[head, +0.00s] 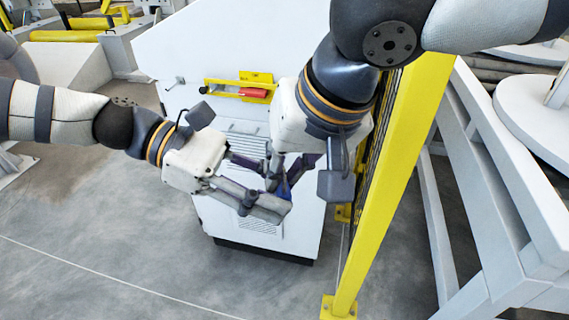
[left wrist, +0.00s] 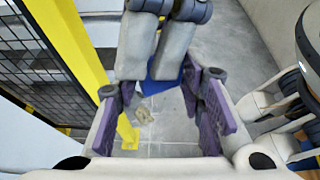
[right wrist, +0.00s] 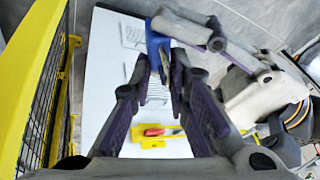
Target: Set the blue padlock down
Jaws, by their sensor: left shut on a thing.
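The blue padlock (head: 284,188) is mostly hidden between my two grippers, in front of the white cabinet. My left gripper (head: 276,186) reaches in from the left and is shut on the padlock. In the left wrist view blue (left wrist: 164,67) shows beyond its fingers. My right gripper (head: 290,172) comes down from above, its fingertips close around the same padlock. In the right wrist view the padlock's blue body (right wrist: 156,48) shows at its fingertips, with a left gripper finger crossing just beyond. Whether the right fingers press on it I cannot tell.
The white cabinet (head: 215,50) carries a yellow bracket (head: 256,78) with a red handle (head: 258,92). A yellow post (head: 395,180) with black mesh stands close beside my right gripper. A grey frame (head: 490,150) stands at right. The grey floor (head: 110,240) is clear at lower left.

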